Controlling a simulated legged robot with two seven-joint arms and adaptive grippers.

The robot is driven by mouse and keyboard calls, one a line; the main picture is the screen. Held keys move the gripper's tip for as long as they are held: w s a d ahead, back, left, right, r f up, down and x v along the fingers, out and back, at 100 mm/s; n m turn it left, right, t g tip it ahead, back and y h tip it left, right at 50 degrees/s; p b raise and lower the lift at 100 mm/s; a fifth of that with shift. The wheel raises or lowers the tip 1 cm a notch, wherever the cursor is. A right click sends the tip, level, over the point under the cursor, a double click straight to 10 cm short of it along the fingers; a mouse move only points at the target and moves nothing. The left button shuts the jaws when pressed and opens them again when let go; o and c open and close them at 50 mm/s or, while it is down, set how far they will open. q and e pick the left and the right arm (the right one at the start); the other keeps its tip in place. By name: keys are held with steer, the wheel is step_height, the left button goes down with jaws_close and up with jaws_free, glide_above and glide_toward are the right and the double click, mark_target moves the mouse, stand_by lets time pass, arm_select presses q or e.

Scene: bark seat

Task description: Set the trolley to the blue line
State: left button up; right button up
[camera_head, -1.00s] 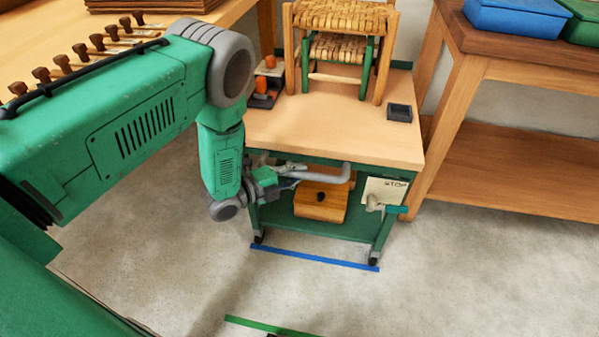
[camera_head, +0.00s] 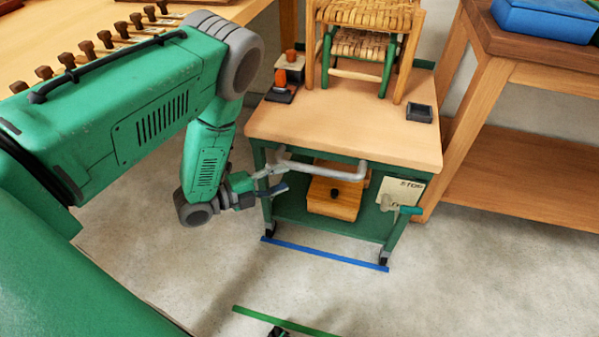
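The trolley (camera_head: 350,140) has a wooden top and a green frame. Its front wheels stand at the two ends of the blue line (camera_head: 325,254) on the floor; I cannot tell whether they touch it. A grey bar handle (camera_head: 322,169) runs along its front. My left gripper (camera_head: 276,180) is at the left end of the handle, slightly below and in front of it. Its fingers look spread, with nothing between them. My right gripper is not seen.
A stool (camera_head: 364,15) with a woven seat stands on the trolley, beside small boxes. A wooden box (camera_head: 333,198) sits on its lower shelf. A green line (camera_head: 285,322) lies nearer on the floor. Benches stand left and right (camera_head: 520,160).

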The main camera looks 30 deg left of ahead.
arm_select(q)
steer(key=shift+v, duration=1.25)
steer(key=s+d+r+n+g+y+p, duration=0.1)
steer(key=s+n+g+y+p, duration=0.3)
steer(key=s+n, duration=0.7)
steer(key=s+d+r+n+g+y+p, duration=0.1)
steer(key=s+n+g+y+p, duration=0.3)
steer(key=s+n+g, duration=0.5)
steer(key=s+d+n+p, duration=0.1)
steer(key=s+n, duration=0.1)
steer(key=s, duration=0.2)
steer(key=shift+r+y+p, duration=0.2)
steer(key=shift+y+p, duration=0.1)
steer(key=shift+p, duration=0.1)
